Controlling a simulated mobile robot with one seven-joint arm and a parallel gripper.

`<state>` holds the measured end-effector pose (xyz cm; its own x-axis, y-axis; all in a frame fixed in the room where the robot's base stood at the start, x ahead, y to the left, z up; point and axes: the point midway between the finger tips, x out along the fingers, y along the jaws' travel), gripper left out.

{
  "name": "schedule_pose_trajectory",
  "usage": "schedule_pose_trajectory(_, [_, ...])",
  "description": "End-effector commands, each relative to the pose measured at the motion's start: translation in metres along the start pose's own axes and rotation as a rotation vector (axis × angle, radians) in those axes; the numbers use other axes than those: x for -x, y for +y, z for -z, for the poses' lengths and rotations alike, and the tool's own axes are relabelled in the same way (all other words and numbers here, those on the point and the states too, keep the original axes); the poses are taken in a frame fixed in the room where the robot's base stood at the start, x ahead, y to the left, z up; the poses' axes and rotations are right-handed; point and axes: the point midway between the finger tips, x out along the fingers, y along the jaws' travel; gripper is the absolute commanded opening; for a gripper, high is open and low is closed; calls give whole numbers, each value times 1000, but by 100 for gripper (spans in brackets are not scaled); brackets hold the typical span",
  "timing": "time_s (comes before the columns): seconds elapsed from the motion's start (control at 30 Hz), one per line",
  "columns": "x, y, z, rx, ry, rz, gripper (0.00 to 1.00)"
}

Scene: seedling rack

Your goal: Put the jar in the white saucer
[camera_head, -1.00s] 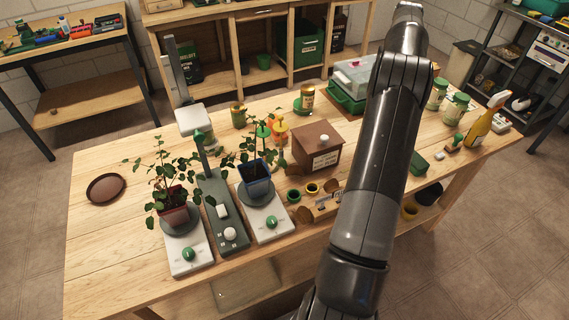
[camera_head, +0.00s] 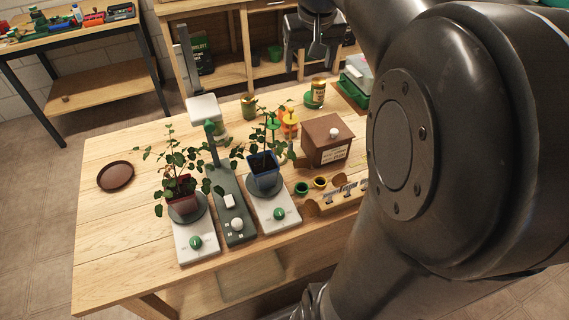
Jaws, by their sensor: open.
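A small jar (camera_head: 315,93) with an amber body and pale label stands at the back of the bench, at or on a green round piece. Another small jar-like container (camera_head: 249,104), brown and green, stands to its left. I cannot tell which jar is meant. I cannot make out a white saucer; my arm hides the right side of the bench. My gripper (camera_head: 316,56) is at the top of the view, pointing down, open, with nothing seen between its fingers. It appears above and apart from the amber jar.
A brown saucer (camera_head: 115,176) lies at the left of the bench (camera_head: 115,232). Two potted plants stand on scales, in a red pot (camera_head: 183,203) and a blue pot (camera_head: 264,178). A brown box (camera_head: 327,140) stands right of them. The bench's left front is clear.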

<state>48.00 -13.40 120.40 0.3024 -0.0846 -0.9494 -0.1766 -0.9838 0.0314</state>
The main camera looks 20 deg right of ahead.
Motion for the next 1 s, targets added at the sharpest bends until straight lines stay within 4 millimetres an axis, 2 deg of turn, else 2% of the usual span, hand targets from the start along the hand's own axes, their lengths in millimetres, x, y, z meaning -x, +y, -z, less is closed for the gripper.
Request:
schedule_pose_trajectory(0.03, [7,-15,-19,17,18,7,71])
schedule_pose_trajectory(0.2, [15,-52,-79,60,68,29,71])
schedule_pose_trajectory(0.4, [11,-82,-152,108,124,61,71])
schedule_pose_trajectory(0.53, [2,-94,-191,132,152,81,71])
schedule_pose_trajectory(0.7, [-8,-100,-219,149,173,96,71])
schedule_pose_trajectory(1.0, [-11,-101,-225,151,176,99,71])
